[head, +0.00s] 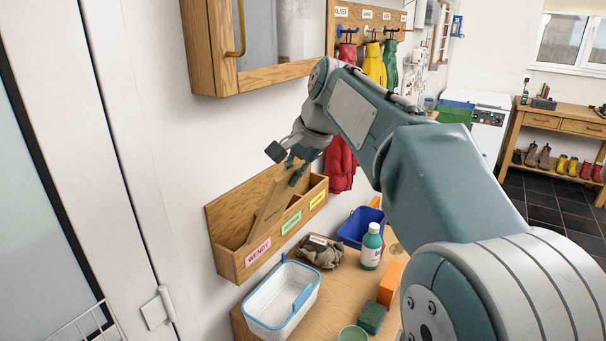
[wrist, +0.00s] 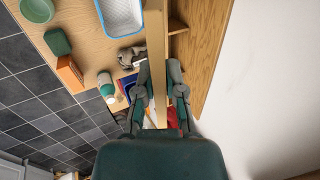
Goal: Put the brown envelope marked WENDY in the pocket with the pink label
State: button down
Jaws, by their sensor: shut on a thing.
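The brown envelope (head: 269,210) is seen at a slant in the head view and nearly edge-on in the wrist view (wrist: 155,40). My gripper (head: 293,168) is shut on its upper end, with a finger on either side in the wrist view (wrist: 161,80). The wooden pocket rack (head: 228,213) is on the wall. Its left pocket has a pink label (head: 258,251) reading WENDY. The envelope's lower end is at the left pocket's opening, behind the front board; how deep it sits I cannot tell. No writing shows on the envelope.
A green label (head: 291,222) and a yellow label (head: 317,199) mark the other pockets. Below, the bench (head: 338,292) holds a white basket (head: 270,322), a grey cloth (head: 319,254), a bottle (head: 371,248) and a blue bin (head: 352,230). A wooden cabinet (head: 204,50) hangs above.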

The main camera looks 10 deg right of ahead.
jog(key=w+a, duration=0.2)
jog(key=a, duration=0.1)
jog(key=shift+f, duration=0.2)
jog(key=shift+w+a+f, duration=0.1)
jog(key=shift+w+a, duration=0.1)
jog(key=shift+w, duration=0.25)
jog(key=shift+w+a+f, duration=0.1)
jog(key=shift+w+a, duration=0.1)
jog(key=shift+w, duration=0.25)
jog(key=shift+w+a+f, duration=0.15)
jog(key=shift+a+f, duration=0.05)
jog(key=shift+f, duration=1.05)
jog(key=shift+w+a+f, duration=0.1)
jog(key=shift+a+f, duration=0.05)
jog(key=shift+f, duration=1.1)
jog(key=shift+w+a+f, duration=0.15)
jog(key=shift+a+f, duration=0.05)
jog(key=shift+f, duration=1.05)
jog(key=c, duration=0.7)
grip_release()
jog(key=shift+o, duration=0.2)
jog(key=shift+r, duration=0.1)
